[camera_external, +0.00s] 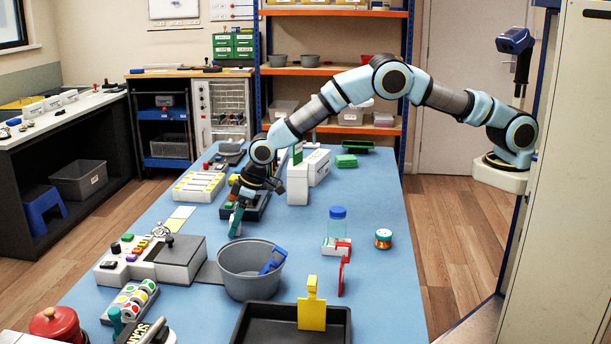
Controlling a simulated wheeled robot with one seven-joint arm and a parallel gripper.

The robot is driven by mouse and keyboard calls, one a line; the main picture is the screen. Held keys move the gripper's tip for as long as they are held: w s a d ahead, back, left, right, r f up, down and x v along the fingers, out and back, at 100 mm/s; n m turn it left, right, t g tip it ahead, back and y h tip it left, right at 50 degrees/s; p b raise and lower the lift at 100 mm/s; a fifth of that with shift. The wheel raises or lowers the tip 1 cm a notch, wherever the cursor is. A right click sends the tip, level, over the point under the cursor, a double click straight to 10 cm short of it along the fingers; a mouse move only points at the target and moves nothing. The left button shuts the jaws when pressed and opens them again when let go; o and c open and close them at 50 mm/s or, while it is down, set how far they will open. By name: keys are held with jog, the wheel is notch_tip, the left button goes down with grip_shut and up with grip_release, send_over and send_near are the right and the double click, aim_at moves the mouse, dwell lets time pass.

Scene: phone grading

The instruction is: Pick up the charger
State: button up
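My gripper (240,208) points down over the left middle of the blue table, in front of a dark box (257,208). A small teal-green piece (236,222) shows at its tip. I cannot tell whether this piece is a finger or a held thing, nor whether the fingers are open or shut. No thing can be made out for certain as the charger; the view is small, and my gripper and wrist hide part of the dark box and the table behind them.
A grey bucket (240,272) with a blue item in it stands in front of my gripper. A grey control box (180,262) is at left, a white strip tray (199,187) behind. A blue-capped jar (337,228) and black tray (325,322) stand right and front.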

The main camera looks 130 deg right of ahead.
grip_shut()
dwell(0.4)
jog(key=shift+r, duration=0.15)
